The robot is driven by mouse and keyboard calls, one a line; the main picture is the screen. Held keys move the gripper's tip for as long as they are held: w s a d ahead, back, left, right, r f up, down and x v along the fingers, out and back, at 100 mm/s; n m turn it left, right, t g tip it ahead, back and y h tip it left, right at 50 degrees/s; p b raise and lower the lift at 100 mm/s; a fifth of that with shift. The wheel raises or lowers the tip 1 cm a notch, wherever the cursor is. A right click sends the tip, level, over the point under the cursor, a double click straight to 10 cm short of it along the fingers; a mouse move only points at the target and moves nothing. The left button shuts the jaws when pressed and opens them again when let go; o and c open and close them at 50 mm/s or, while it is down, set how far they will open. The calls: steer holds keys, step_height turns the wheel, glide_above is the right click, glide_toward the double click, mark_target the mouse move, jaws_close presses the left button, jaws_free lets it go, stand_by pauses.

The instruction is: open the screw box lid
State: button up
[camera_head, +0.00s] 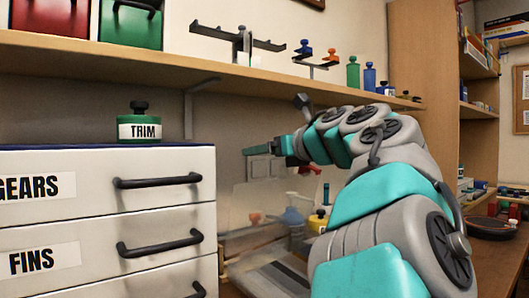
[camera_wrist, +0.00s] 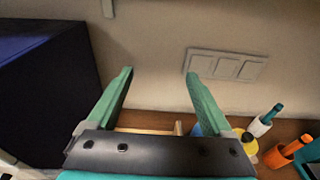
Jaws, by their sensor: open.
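I cannot pick out the screw box or its lid for certain. In the head view, a pale, see-through panel (camera_head: 252,203) stands low behind the drawer unit, above a wooden edge, and may belong to it. My gripper (camera_head: 272,147) is raised above that area, near the back wall, partly hidden by my arm. In the wrist view my gripper (camera_wrist: 158,74) is open, with two teal fingers wide apart and nothing between them but wall. A light wooden piece (camera_wrist: 178,128) shows low between the fingers, mostly hidden by the gripper body.
A white drawer unit (camera_head: 95,225) with black handles stands left, with a green TRIM jar (camera_head: 139,124) on top. A wooden shelf (camera_head: 250,72) runs above my arm. A switch plate (camera_wrist: 228,65) is on the wall.

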steer(key=b+v, duration=0.1)
steer(key=v, duration=0.6)
steer(key=shift+s+d, duration=0.1)
steer(key=shift+s, duration=0.1)
